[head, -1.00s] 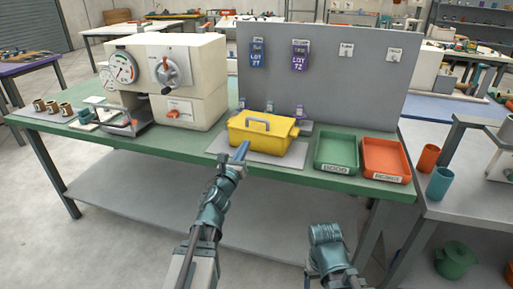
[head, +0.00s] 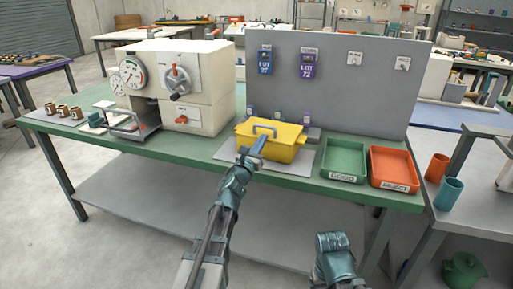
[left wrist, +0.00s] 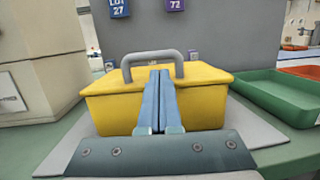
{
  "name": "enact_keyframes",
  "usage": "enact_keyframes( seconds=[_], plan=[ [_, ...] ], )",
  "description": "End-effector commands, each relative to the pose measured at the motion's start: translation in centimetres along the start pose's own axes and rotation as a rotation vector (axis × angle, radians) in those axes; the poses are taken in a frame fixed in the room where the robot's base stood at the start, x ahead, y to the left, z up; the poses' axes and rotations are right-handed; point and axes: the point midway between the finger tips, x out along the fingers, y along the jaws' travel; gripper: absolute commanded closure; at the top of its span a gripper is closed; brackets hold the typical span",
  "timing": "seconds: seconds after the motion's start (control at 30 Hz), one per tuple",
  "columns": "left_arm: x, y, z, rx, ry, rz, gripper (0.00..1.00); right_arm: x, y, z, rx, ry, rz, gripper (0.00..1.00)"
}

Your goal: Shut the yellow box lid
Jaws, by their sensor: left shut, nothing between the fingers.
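The yellow box (head: 285,150) stands on a grey mat on the green bench, with a grey arched handle on top. Its lid (head: 287,131) looks flat across the top; I cannot tell whether it is fully seated. The box also fills the middle of the left wrist view (left wrist: 205,105). My left gripper (head: 261,141) is shut and empty, its fingertips over the box's front top edge, just below the handle in the picture. In the left wrist view its fingers (left wrist: 160,75) hide the middle of the front. I cannot tell if they touch. Only part of my right arm shows.
A green tray (head: 344,178) and an orange tray (head: 393,186) stand right of the box. A cream machine with a dial and crank (head: 185,85) stands to the left. A grey panel (head: 340,100) with hanging tags rises behind the box.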

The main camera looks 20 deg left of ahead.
Motion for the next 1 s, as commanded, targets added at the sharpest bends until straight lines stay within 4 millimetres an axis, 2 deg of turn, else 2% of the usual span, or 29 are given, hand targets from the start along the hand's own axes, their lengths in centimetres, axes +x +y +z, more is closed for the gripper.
enact_keyframes(
  seconds=[0.03, 0.17, 0.57, 1.0],
  plan=[
    [1.1, 0.1, 0.1, 0.000, 0.000, -0.001, 1.00, -0.3, 0.0, 0.0, 0.000, 0.000, 0.000, 0.22],
    [2.0, 0.0, 0.0, 0.000, 0.000, -0.001, 1.00, -0.4, 0.0, 0.0, 0.000, 0.000, 0.000, 0.22],
    [2.0, 0.0, 0.1, 0.000, 0.000, 0.000, 1.00, -0.5, 0.1, 0.0, 0.000, 0.000, 0.000, 0.22],
    [2.6, 0.0, 1.6, 0.000, -0.001, 0.000, 1.00, -2.0, 0.2, 0.1, 0.000, 0.000, 0.000, 0.22]
  ],
)
